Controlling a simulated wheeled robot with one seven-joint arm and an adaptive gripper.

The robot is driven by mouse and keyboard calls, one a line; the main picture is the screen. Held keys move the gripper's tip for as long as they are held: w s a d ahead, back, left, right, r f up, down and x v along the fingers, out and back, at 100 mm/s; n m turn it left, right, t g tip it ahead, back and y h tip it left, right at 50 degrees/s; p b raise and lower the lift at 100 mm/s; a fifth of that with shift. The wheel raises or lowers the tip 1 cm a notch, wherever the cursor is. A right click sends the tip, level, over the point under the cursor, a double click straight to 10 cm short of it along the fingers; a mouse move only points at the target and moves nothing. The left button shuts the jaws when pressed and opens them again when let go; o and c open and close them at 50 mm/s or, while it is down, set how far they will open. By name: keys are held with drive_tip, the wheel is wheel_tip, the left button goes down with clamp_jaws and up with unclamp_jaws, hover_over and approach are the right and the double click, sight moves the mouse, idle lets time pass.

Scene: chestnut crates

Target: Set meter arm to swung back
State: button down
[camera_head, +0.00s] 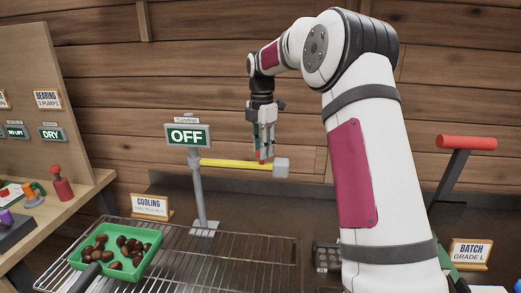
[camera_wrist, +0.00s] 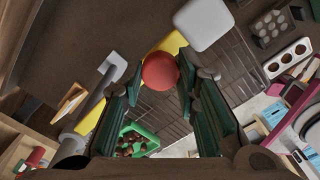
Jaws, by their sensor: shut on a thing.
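The meter arm is a yellow bar (camera_head: 232,163) reaching right from a grey post (camera_head: 198,185), with a pale grey block (camera_head: 281,168) at its free end. A green and white sign (camera_head: 188,136) reading OFF sits on top of the post. My gripper (camera_head: 263,153) points down over the bar near the block. In the wrist view a red ball-shaped knob (camera_wrist: 160,71) lies between my fingers (camera_wrist: 160,82), and they are shut on it. The yellow bar (camera_wrist: 172,43) and the grey block (camera_wrist: 203,22) show beyond the knob. The knob's far side is hidden.
A wire rack (camera_head: 245,248) lies below the bar. A green tray (camera_head: 150,238) of chestnuts rests at its left. A COOLING card (camera_head: 151,207) stands behind. A red-handled lever (camera_head: 466,143) and a BATCH card (camera_head: 471,253) are at right. A wooden bench (camera_head: 75,212) is at left.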

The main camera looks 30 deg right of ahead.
drive_tip(key=shift+w+d, duration=0.15)
drive_tip(key=c, duration=1.2)
unclamp_jaws()
wheel_tip(320, 180, up, 12)
